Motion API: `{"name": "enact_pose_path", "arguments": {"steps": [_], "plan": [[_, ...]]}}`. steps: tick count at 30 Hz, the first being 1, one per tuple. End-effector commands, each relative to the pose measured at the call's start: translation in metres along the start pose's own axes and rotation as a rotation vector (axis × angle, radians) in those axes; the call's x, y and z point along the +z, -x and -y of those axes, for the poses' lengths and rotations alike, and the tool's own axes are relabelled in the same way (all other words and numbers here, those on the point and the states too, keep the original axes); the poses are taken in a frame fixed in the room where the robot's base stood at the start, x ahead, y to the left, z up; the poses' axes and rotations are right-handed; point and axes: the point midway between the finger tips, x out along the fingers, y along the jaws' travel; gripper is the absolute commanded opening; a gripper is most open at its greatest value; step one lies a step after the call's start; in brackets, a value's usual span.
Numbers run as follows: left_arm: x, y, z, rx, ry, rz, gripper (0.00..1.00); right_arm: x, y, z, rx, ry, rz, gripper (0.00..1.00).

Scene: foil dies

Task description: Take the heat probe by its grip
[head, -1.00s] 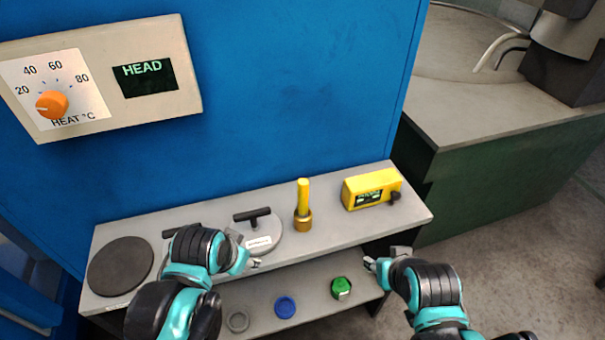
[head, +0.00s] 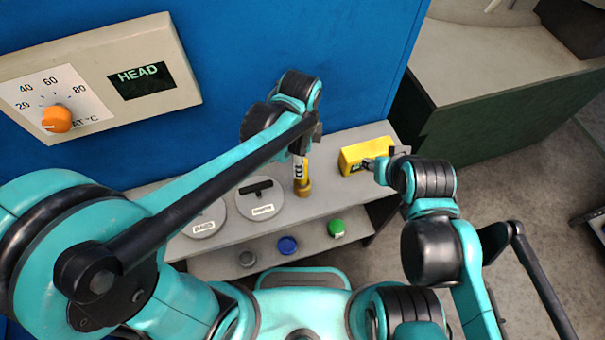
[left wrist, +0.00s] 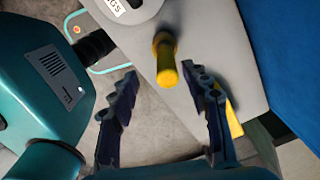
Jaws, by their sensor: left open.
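The heat probe is a yellow rod (left wrist: 166,72) standing upright in a brass-coloured base (head: 302,189) on the shelf top. My left gripper (head: 300,152) is above it in the head view, its fingers partly hiding the rod. In the left wrist view my left gripper (left wrist: 162,82) is open, with the rod's top end showing between its fingertips. Neither finger is visibly closed on it. My right gripper (head: 372,164) is in front of the yellow box; its fingers are too small to tell open from shut.
The yellow box (head: 354,155) stands right of the probe. Two round lids with black handles, one a labelled lid (head: 262,207), lie to the left. Grey, blue (head: 287,245) and green (head: 336,228) caps sit on the lower shelf. A blue wall panel (head: 240,45) rises behind.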

Motion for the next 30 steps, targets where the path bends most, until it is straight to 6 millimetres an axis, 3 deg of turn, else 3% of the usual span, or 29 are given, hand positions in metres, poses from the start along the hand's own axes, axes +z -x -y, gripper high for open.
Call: {"name": "enact_pose_path", "arguments": {"steps": [15,24,30], "plan": [[-0.004,-0.068,0.007,-0.001,0.001,0.000,0.47,0.010,-0.015,0.000,0.000,0.000,0.000,0.40],[-0.004,-0.073,0.007,-0.001,0.001,0.000,0.47,0.010,-0.015,0.000,0.000,0.000,0.000,0.40],[-0.004,-0.073,0.007,-0.001,0.001,0.000,0.00,0.010,-0.015,0.000,0.000,0.000,0.000,0.40]]}}
